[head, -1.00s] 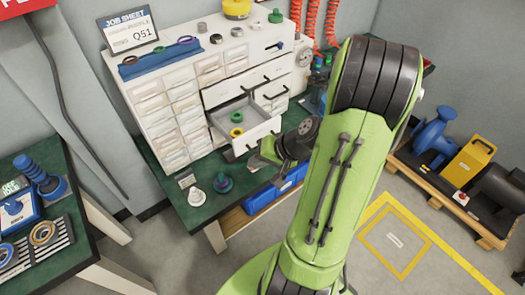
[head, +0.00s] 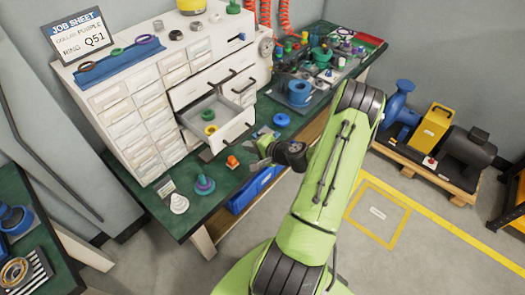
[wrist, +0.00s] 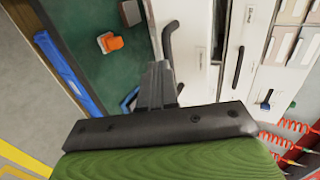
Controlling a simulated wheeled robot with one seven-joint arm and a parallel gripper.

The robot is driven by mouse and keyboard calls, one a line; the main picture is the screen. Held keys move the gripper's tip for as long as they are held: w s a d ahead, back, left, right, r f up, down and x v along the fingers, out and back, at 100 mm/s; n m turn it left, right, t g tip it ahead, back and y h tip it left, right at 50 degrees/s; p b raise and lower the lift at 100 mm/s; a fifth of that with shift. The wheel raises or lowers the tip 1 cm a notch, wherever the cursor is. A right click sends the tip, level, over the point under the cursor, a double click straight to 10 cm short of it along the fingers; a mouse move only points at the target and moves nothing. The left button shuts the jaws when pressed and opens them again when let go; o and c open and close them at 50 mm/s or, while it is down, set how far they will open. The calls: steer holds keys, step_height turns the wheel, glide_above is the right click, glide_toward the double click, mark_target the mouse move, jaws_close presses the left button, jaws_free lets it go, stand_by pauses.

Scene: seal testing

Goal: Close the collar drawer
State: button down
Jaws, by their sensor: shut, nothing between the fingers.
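The collar drawer (head: 232,130) is the pulled-out drawer in the white cabinet in the head view. In the wrist view my fingertips (wrist: 158,68) are together beside a dark bar handle (wrist: 170,42) on a white front. I cannot tell whether they touch it.
An orange part (head: 232,161), a stepped purple-green part (head: 204,185) and a white cone (head: 179,203) stand on the green bench below the drawer. A blue ring (head: 281,119) lies right of my gripper. A blue bin (head: 250,192) sits under the bench top.

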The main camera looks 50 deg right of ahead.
steer(key=shift+w+f, duration=0.2)
steer(key=shift+w, duration=1)
steer(key=shift+a, duration=0.1)
